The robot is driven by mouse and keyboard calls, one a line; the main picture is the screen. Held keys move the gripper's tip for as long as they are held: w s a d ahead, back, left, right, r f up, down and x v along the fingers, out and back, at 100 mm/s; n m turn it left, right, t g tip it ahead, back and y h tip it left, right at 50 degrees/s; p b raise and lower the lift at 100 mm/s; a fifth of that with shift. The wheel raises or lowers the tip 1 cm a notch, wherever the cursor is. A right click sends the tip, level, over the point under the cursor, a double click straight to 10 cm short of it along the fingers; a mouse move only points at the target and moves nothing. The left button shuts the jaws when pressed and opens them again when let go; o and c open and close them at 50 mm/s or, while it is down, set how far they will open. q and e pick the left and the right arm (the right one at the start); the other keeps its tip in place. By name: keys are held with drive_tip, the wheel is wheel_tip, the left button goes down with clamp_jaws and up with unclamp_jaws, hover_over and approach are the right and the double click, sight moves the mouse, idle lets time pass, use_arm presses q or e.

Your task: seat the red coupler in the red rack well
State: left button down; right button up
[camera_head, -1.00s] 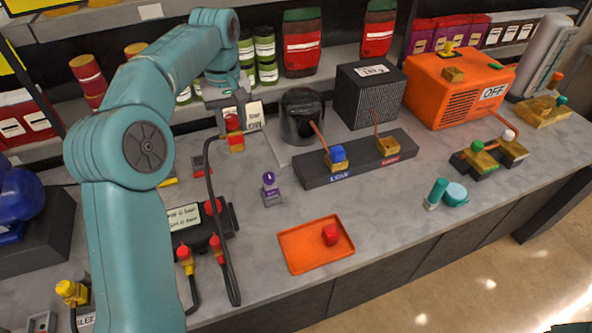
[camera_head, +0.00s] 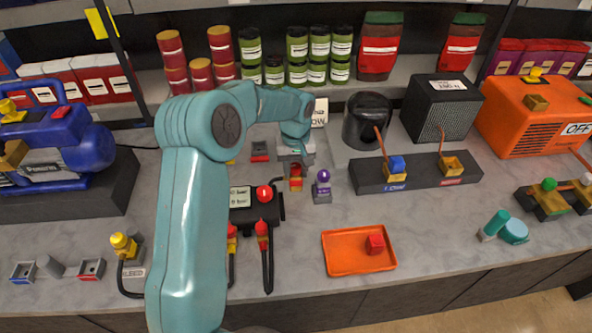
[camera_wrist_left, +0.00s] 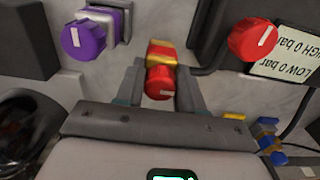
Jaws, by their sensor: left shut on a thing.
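My left gripper (camera_head: 296,172) is shut on a small red and gold coupler (camera_head: 296,184), left of a purple knob (camera_head: 322,187). In the left wrist view the coupler (camera_wrist_left: 160,82) sits between the fingers, its round red end toward the camera. I cannot tell whether its far end touches anything. I cannot tell which is the rack well. My right gripper is not in view.
A black gauge box with a red knob (camera_head: 264,193) is near the gripper, with red and yellow hose ends (camera_head: 262,236) below. An orange tray (camera_head: 340,262) holds a red block (camera_head: 375,244). A dark two-block bar (camera_head: 425,178) lies right. Counter between tray and bar is clear.

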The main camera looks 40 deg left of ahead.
use_arm(q)
drive_tip(key=shift+f, duration=0.6)
drive_tip(key=shift+w+f, duration=0.15)
drive_tip(key=shift+f, duration=0.2)
drive_tip(key=c, duration=0.7)
unclamp_jaws()
